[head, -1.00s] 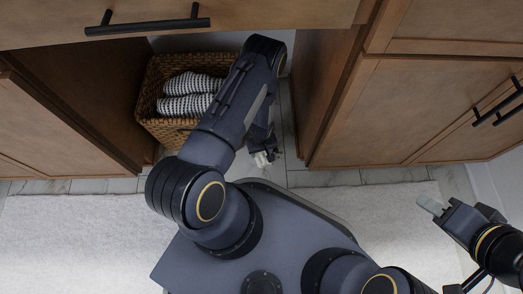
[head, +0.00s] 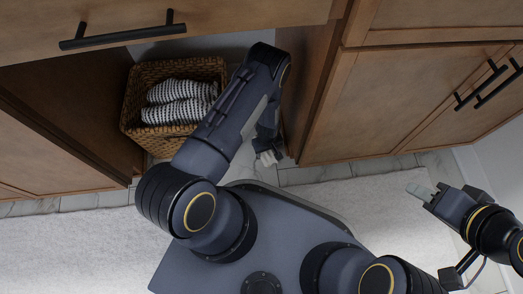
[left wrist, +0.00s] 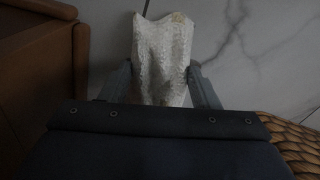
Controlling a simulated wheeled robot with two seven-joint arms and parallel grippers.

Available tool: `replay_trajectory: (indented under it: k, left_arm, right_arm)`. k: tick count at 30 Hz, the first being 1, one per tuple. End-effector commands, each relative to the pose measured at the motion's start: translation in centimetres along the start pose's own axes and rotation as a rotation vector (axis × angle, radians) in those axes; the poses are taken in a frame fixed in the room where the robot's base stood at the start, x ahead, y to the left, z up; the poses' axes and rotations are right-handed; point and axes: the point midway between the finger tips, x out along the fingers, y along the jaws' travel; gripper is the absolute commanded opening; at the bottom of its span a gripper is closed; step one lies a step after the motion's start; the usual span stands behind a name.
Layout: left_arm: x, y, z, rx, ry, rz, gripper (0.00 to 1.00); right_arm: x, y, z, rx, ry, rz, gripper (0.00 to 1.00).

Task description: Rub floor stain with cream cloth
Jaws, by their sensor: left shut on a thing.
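My left gripper (head: 268,157) is low by the floor, between the open cabinet sides. In the left wrist view its two fingers (left wrist: 163,85) are shut on the cream cloth (left wrist: 160,55), which hangs out past the fingertips over the grey-veined tile floor. The cloth's far edge has a small yellowish-brown patch. I cannot make out a separate floor stain; dark lines on the tile look like marble veins. My right gripper (head: 420,193) is held out at the right, above the white rug, with nothing seen in it; its finger gap is unclear.
A wicker basket (head: 133,112) with rolled striped towels (head: 178,103) stands left of my left forearm; its weave also shows in the left wrist view (left wrist: 295,135). Wooden cabinet panels (head: 315,100) flank the opening. A white rug (head: 75,245) covers the floor in front.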

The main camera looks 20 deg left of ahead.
Motion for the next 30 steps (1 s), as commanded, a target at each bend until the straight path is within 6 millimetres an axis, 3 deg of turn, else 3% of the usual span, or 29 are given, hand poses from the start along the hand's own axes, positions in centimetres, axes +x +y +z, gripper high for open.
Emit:
replay_trajectory:
  k: [22,30]
  left_arm:
    - [-0.3,4.8,1.1,0.000,0.001,0.011,0.37]
    - [-0.6,4.3,0.9,-0.001,0.003,0.016,0.37]
  right_arm:
    - [0.0,0.0,0.0,0.000,0.000,0.000,0.36]
    - [-0.1,-0.1,-0.1,0.000,0.000,0.000,0.36]
